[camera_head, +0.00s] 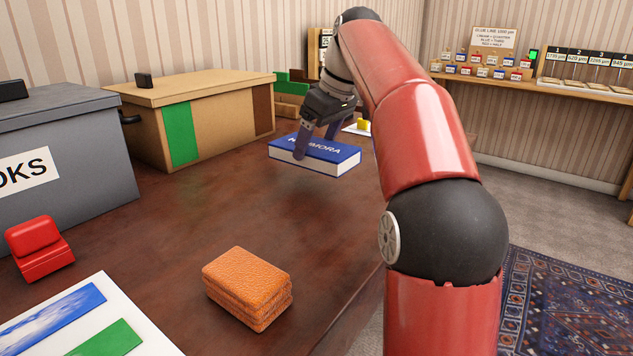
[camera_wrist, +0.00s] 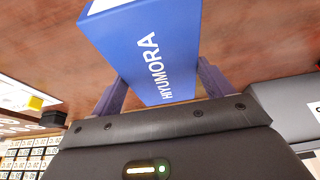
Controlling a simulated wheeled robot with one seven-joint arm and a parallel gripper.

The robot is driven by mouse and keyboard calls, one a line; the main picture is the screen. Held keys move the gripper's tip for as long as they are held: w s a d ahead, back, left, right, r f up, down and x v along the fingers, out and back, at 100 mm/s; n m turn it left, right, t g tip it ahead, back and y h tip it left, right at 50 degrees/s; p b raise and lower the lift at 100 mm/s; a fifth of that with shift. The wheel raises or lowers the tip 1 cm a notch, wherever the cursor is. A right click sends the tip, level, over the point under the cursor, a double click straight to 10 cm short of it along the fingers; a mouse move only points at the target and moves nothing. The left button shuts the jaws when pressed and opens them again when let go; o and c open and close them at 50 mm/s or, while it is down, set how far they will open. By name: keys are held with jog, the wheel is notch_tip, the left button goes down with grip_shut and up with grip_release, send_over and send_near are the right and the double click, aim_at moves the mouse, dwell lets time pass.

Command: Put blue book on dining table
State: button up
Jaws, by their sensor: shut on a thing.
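The blue book (camera_head: 330,150) has a blue cover with white lettering and white page edges. My gripper (camera_head: 318,142) is shut on it, with one finger on either side. In the wrist view the blue book (camera_wrist: 155,50) sits between the two fingers of my gripper (camera_wrist: 155,90). The book lies roughly flat over the far part of the brown dining table (camera_head: 190,220). I cannot tell for sure whether its underside touches the table top. My arm hides part of the table's right side.
An orange folded item (camera_head: 247,285), a red object (camera_head: 38,247) and a white sheet with blue and green patches (camera_head: 95,320) lie nearer. A grey box (camera_head: 70,150) and a cardboard box (camera_head: 200,115) stand at left. The table's middle is clear.

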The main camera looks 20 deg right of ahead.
aim_at(317, 165)
notch_tip(317, 165, down, 5)
jog(key=shift+f+b, duration=0.15)
jog(key=shift+b, duration=0.75)
jog(key=o, duration=1.1)
jog(key=shift+o, duration=0.2)
jog(key=p+v, duration=0.4)
jog(key=v, duration=0.8)
